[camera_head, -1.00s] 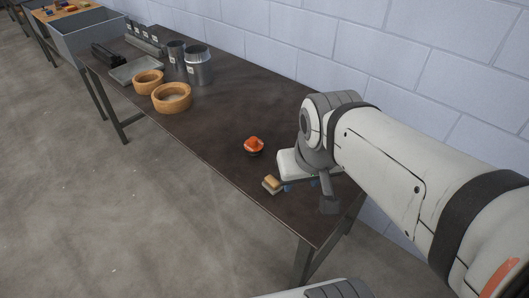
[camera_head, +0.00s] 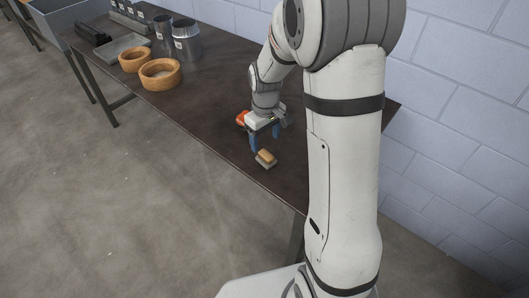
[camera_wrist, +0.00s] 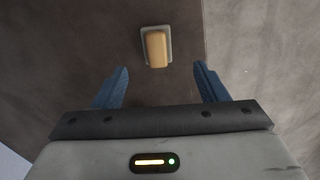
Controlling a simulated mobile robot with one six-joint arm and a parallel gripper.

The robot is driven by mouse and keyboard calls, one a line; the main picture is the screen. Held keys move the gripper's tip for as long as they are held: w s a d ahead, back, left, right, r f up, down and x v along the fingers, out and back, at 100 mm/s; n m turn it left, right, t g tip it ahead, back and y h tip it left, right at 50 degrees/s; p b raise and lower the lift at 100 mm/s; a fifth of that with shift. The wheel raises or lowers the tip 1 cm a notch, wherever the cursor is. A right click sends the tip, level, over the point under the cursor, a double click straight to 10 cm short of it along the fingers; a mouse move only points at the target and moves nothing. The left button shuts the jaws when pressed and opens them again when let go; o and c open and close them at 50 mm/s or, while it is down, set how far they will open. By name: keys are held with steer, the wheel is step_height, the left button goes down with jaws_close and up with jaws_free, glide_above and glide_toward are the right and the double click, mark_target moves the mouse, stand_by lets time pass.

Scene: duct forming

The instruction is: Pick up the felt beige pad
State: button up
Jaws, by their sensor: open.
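The felt beige pad (camera_head: 265,159) is a small block with a tan upper part on a grey base. It lies on the dark table (camera_head: 215,115) near its front edge. In the wrist view the pad (camera_wrist: 157,47) lies ahead of the fingertips, near the middle between them. My gripper (camera_head: 268,141) is open and empty, its two blue fingers just behind the pad in the head view. In the wrist view the gripper (camera_wrist: 162,72) shows both fingers spread on either side, apart from the pad.
An orange-red object (camera_head: 241,118) sits beside my gripper, partly hidden by it. The table's front edge is close to the pad.

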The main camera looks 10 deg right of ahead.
mark_target(266, 154)
steer(key=shift+w+f, duration=0.2)
steer(key=shift+f, duration=0.3)
steer(key=f+p, duration=0.1)
steer(key=f, duration=0.6)
steer(key=shift+d+f+p, duration=0.2)
steer(key=shift+f+p, duration=0.1)
steer(key=shift+p, duration=0.1)
steer(key=c, duration=1.1)
